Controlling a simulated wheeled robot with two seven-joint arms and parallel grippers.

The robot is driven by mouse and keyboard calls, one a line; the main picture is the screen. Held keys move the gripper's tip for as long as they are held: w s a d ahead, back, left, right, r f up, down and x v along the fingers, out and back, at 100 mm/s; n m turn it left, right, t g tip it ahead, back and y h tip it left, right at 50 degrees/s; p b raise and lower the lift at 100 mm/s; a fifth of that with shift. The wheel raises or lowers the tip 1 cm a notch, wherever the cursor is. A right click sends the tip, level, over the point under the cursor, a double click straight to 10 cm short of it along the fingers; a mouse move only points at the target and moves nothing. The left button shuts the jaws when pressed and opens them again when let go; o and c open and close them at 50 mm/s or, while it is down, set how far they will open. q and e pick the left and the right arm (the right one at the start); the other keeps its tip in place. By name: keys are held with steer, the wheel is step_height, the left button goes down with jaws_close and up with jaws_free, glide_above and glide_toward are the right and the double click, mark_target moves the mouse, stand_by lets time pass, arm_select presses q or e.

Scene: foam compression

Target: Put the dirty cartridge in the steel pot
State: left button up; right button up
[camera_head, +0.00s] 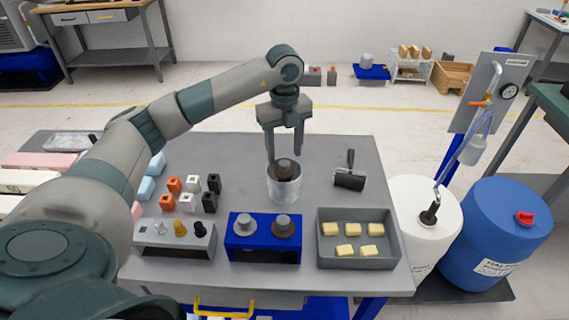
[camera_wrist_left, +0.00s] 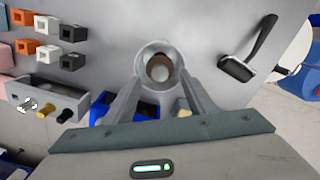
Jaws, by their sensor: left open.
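The steel pot (camera_head: 284,187) stands on the grey table, and its round rim also shows in the wrist view (camera_wrist_left: 157,47). A dark brown cartridge (camera_head: 286,170) sits inside the pot, its top near the rim; in the wrist view it appears as a brown ring around a paler centre (camera_wrist_left: 160,70). My left gripper (camera_head: 284,156) points down right at the pot's mouth. Its fingers are spread and hold nothing visible. A blue stand (camera_head: 263,254) in front of the pot carries a grey cartridge (camera_head: 245,221) and a brown-based one (camera_head: 284,226). My right gripper is out of view.
A grey tray (camera_head: 358,262) with several yellow blocks stands front right. A black-handled roller (camera_head: 349,175) lies right of the pot. Several small orange, white and black blocks and a grey peg holder (camera_head: 175,241) are at left. White and blue drums (camera_head: 508,230) stand beyond the right edge.

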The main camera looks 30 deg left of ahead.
arm_select(q)
step_height(320, 180, up, 7)
steer(key=b, duration=0.2)
stand_by(0.6)
